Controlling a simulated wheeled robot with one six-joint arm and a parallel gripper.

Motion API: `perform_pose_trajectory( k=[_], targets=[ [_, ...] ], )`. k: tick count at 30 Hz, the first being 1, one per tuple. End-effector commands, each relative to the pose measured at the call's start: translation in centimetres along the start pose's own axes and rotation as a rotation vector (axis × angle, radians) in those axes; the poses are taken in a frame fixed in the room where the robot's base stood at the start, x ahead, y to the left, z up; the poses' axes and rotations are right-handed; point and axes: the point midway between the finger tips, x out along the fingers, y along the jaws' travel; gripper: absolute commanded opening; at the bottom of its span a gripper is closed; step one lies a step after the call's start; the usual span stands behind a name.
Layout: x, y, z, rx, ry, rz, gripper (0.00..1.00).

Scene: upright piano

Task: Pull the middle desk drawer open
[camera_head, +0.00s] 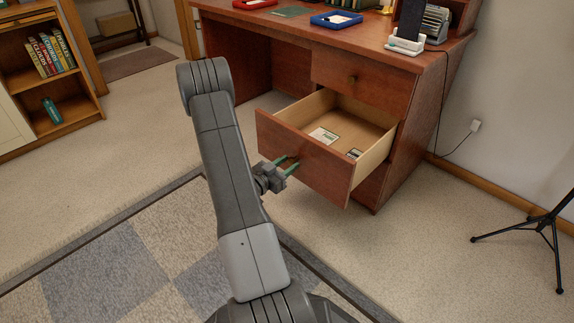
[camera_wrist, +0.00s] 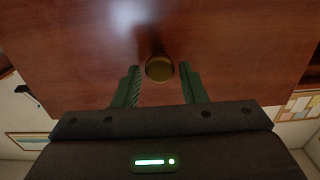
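The middle desk drawer (camera_head: 305,155) stands pulled well out of the wooden desk, and its light inner walls show. Some papers or cards (camera_head: 323,136) lie inside it. My gripper (camera_head: 285,166) is at the drawer's front, at knob height. In the wrist view the round brass knob (camera_wrist: 159,68) sits between the tips of my two green fingers (camera_wrist: 160,84). Small gaps show on both sides of the knob, so the fingers are apart and do not clearly touch it. The drawer front (camera_wrist: 75,60) fills most of the wrist view.
The upper drawer (camera_head: 360,80) is shut. Part of a lower drawer (camera_head: 371,184) shows under the open one. Trays and a phone stand (camera_head: 404,44) are on the desktop. A black tripod stand (camera_head: 540,222) is at the right. A bookshelf (camera_head: 60,85) is at the left. Carpet (camera_head: 430,260) is clear in front.

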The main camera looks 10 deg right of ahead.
Motion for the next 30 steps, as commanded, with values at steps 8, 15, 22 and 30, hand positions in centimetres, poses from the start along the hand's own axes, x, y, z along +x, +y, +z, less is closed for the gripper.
perform_pose_trajectory(
  k=[8,15,22,30],
  targets=[
    [0.0,0.0,0.0,0.000,0.000,0.000,0.50],
    [-1.5,-0.1,-0.1,-0.001,-0.002,-0.003,0.50],
    [-6.3,-0.1,-0.3,-0.004,-0.001,-0.006,0.50],
    [-11.5,-0.1,-0.2,-0.002,0.000,-0.005,0.50]
  ],
)
